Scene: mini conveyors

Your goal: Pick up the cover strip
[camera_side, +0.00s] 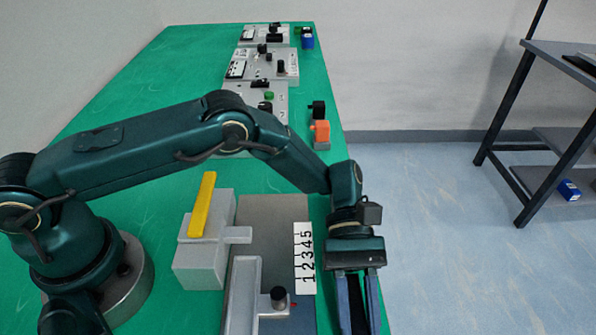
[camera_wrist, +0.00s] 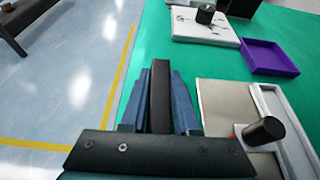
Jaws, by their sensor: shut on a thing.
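My gripper (camera_side: 358,300) points down at the right edge of the green table in the side view, its lower end cut off by the frame. In the wrist view my gripper (camera_wrist: 161,78) has its two blue fingers on either side of a long black strip, which I take to be the cover strip (camera_wrist: 160,100). The fingers are shut on it, and it lies lengthwise between them. In the side view the cover strip (camera_side: 357,302) shows only as a dark band between the fingers. Its lower end is hidden there.
A grey conveyor plate (camera_side: 273,212) with a black knob (camera_side: 278,297) and number label (camera_side: 304,258) stands left of the gripper. A yellow bar (camera_side: 202,205) lies on a grey block (camera_side: 200,263). A purple tray (camera_wrist: 269,57) is on the table (camera_wrist: 215,65). Several other modules stand farther back.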

